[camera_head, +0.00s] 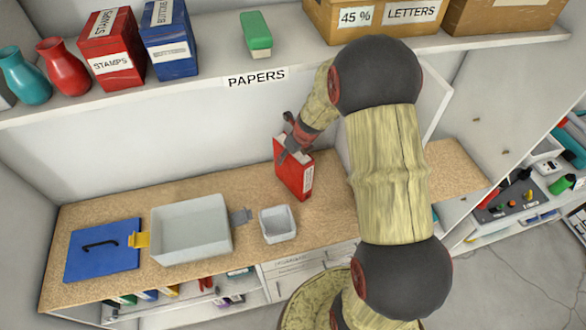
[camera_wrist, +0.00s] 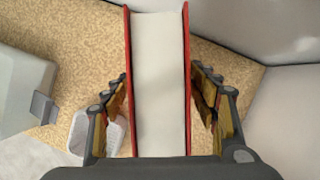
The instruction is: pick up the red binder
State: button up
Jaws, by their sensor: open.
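The red binder (camera_head: 293,172) stands upright on the speckled worktop, with a white label on its spine. In the wrist view the binder (camera_wrist: 160,80) shows from above, its white pages between two red covers. My gripper (camera_head: 296,143) is at the top of the binder in the head view. In the wrist view my gripper (camera_wrist: 161,98) is open, with one finger on each side of the binder. A gap shows between each finger and the covers. The binder's lower part between the fingers is partly hidden by my gripper's body.
Above runs a shelf (camera_head: 200,88) with stamp boxes, vases and a green item (camera_head: 256,35). A panel stands close on the right.

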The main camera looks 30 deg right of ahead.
jog(key=shift+f, duration=0.25)
dwell(0.3)
jog(key=shift+c, duration=1.3)
grip_shut()
